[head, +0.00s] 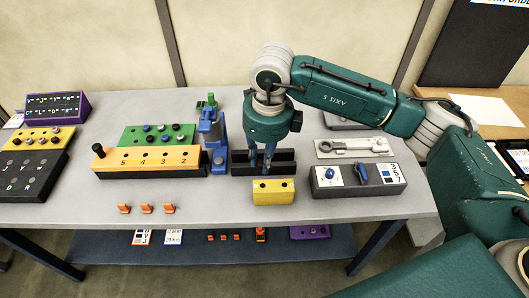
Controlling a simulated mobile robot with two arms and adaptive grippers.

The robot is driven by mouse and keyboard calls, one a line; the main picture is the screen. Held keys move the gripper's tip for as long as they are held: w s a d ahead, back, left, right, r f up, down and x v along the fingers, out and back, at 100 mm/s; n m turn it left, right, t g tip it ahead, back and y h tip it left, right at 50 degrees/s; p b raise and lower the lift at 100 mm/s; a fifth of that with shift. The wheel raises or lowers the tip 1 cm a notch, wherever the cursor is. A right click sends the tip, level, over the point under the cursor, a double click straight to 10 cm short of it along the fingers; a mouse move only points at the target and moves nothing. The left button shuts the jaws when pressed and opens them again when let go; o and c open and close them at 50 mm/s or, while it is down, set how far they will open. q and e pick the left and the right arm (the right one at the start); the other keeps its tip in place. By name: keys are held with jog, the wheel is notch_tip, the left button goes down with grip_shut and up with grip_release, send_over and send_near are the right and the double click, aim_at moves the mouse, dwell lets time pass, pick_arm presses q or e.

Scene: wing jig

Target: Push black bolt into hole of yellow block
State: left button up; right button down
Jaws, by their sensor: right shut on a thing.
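The right gripper (262,170) points down in front of the long black block (282,164), just behind the small yellow block. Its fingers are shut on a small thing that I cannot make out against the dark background. The small yellow block (274,198) has dark round holes in its top and stands at the front middle of the table. A long yellow-orange block (150,168) marked with numbers lies to the left, with a row of holes. A black bolt (98,148) stands upright at its left end. The left gripper is not in view.
A blue clamp-like fixture (213,140) stands left of the gripper. A green block (152,134) with round pegs lies behind the long block. A dark box (380,189) with blue knobs is at right. Small orange pieces (145,208) lie near the front edge.

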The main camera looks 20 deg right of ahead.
jog(key=shift+w+d+f, duration=0.15)
jog(key=shift+d+f, duration=0.1)
jog(key=shift+f, duration=0.45)
notch_tip(320, 180, down, 3)
jog(key=shift+a+f+b, duration=0.15)
jog(key=shift+f+b, duration=0.05)
jog(key=shift+b, duration=0.75)
jog(key=shift+f, duration=0.75)
pick_arm(q)
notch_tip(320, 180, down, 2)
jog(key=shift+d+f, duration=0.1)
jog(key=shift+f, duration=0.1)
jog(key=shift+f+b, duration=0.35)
jog(key=shift+b, duration=0.15)
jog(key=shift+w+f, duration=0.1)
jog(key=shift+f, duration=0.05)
pick_arm(e)
jog(key=shift+f, duration=0.1)
jog(key=shift+f+b, duration=1.1)
jog(key=shift+b, duration=0.15)
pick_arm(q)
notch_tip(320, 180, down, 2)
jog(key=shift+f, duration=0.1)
